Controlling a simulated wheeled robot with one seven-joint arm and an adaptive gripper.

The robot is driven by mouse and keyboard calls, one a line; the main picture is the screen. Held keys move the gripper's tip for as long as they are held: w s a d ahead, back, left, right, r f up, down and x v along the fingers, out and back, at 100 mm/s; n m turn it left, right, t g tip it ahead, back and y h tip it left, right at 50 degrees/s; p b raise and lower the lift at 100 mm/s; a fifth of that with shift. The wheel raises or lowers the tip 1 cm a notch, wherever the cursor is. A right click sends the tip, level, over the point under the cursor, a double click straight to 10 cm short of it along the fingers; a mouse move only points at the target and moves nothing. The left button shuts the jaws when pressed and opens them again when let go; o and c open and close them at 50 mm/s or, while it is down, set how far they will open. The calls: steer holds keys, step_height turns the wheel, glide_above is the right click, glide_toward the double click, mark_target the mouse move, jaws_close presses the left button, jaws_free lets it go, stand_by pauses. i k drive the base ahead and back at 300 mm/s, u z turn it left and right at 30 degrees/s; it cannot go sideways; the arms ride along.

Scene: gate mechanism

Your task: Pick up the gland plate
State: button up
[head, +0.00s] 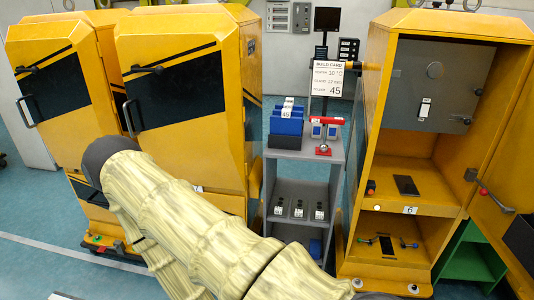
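I cannot tell for certain which thing is the gland plate. In the open yellow cabinet (375,140) on the right, a dark flat rectangle (406,185) lies on the middle shelf, and another dark rectangle (387,246) lies on the lower floor between small coloured-ended parts. Either may be a plate or an opening. My arm in its cream ribbed cover crosses the lower middle of the view, its bend at the left. My gripper is not in view, so its opening and anything in it cannot be seen.
A grey shelf stand (306,190) at the middle holds blue bins (287,122), a red-handled tool (323,146) and a build card (328,78). Closed yellow cabinets (172,80) stand at left. The open cabinet's door (505,190) swings out at right, beside a green crate (470,262).

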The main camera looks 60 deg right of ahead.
mark_target(299, 211)
steer(key=z, duration=0.35)
steer(key=i, duration=1.15)
steer(key=z, duration=1.25)
steer(key=i, duration=0.6)
steer(key=z, duration=0.6)
